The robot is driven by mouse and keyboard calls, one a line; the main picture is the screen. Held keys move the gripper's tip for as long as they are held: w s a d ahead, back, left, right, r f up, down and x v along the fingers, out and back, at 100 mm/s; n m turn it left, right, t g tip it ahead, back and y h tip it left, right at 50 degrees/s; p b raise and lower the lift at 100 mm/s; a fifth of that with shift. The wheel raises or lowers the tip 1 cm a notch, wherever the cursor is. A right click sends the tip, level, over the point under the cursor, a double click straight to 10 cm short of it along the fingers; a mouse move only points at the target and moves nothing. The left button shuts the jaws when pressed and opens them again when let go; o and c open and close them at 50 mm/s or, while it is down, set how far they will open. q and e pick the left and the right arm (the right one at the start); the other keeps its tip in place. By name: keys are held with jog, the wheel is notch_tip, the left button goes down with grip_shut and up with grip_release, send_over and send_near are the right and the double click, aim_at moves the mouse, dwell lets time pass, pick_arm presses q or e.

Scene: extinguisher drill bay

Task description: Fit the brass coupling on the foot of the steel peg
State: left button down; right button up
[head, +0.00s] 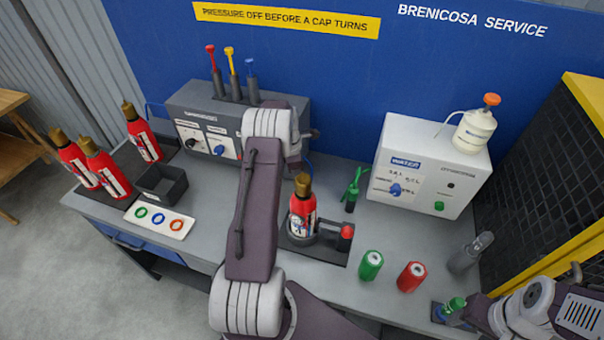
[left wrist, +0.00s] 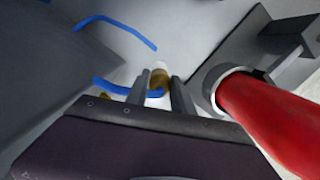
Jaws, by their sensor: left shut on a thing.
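In the left wrist view my left gripper (left wrist: 161,84) is shut on the brass coupling (left wrist: 158,77), a small brass-coloured piece between the fingertips. A pale round end shows just beyond the coupling. I cannot tell if it is the steel peg, or whether the two touch. In the head view my own left arm hides the left gripper and the coupling.
A red extinguisher (head: 302,212) stands in a dark holder close right of my left arm; its red body (left wrist: 275,120) shows in the wrist view. A blue hose (left wrist: 120,30) lies nearby. A grey console (head: 190,110), white water unit (head: 430,165) and green (head: 371,265) and red (head: 411,276) cylinders stand around.

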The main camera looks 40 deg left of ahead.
pick_arm(q)
jog(key=shift+d+f, duration=0.1)
jog(key=shift+f, duration=0.05)
jog(key=shift+s+a+f+b, duration=0.1)
jog(key=shift+a+f+b, duration=0.1)
jog(key=shift+f+b, duration=0.5)
jog(key=shift+d+f+b, duration=0.1)
jog(key=shift+f+b, duration=0.75)
jog(key=shift+f, duration=0.15)
jog(key=shift+f+b, duration=0.65)
jog(key=shift+f, duration=0.55)
jog(key=c, duration=1)
grip_release()
